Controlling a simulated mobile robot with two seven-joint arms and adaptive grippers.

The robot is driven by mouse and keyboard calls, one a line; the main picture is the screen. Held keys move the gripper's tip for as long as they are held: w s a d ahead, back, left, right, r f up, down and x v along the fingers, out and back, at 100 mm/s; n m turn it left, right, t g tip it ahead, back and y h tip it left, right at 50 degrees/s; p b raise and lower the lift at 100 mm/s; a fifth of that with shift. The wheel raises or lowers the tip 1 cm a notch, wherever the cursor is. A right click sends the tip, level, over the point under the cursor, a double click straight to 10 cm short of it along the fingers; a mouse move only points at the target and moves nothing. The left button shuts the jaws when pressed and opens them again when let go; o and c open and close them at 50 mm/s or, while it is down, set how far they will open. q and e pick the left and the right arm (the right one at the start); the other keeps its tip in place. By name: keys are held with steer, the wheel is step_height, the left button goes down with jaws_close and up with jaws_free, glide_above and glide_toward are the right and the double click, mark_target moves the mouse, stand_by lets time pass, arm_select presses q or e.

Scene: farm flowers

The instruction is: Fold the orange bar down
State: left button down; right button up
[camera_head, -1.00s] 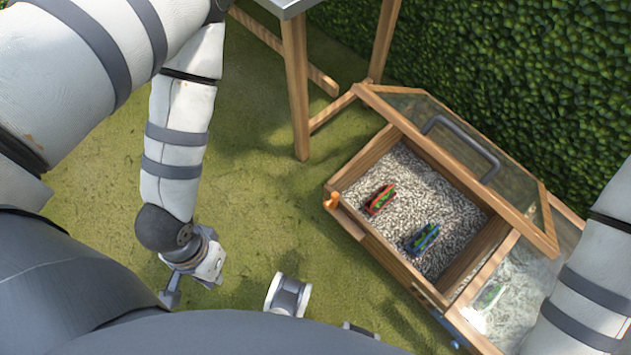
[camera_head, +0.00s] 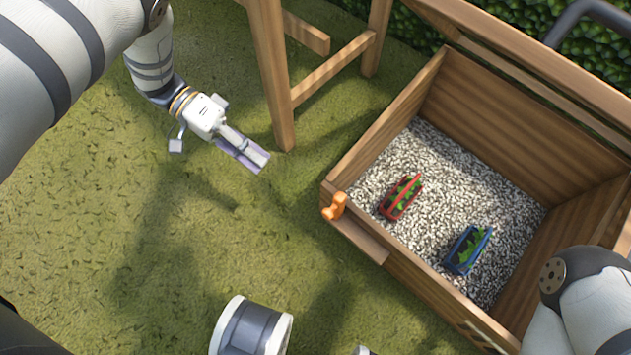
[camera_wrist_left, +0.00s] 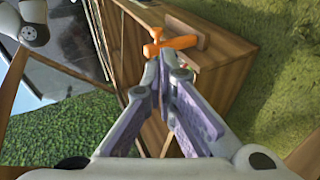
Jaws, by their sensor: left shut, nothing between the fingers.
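The orange bar (camera_head: 335,207) is a small piece on the outside of the wooden planter box, at its left corner beside a short wooden ledge. It also shows in the left wrist view (camera_wrist_left: 170,43), just beyond the fingertips. My left gripper (camera_head: 260,161) is shut and empty. In the head view it points down and right towards the box, apart from the bar and to its upper left. In the left wrist view its fingertips (camera_wrist_left: 163,58) come together just below the bar in the picture. My right gripper is not seen; only part of my right arm shows.
The wooden box (camera_head: 400,272) holds pale gravel, a red planter (camera_head: 401,197) and a blue planter (camera_head: 467,250). Its lid (camera_head: 520,50) stands raised. A wooden table leg (camera_head: 268,80) stands close beside my left gripper. Open grass (camera_head: 150,240) lies left of the box.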

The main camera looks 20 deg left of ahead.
arm_select(q)
steer(key=shift+a+r, duration=0.1)
steer(key=shift+r, duration=0.05)
steer(key=b+x, duration=0.1)
steer(key=x, duration=1.3)
steer(key=shift+s+r, duration=0.1)
steer(key=shift+s+d+y+p, duration=0.1)
steer(key=shift+d+y+p, duration=0.25)
steer(key=shift+p, duration=0.15)
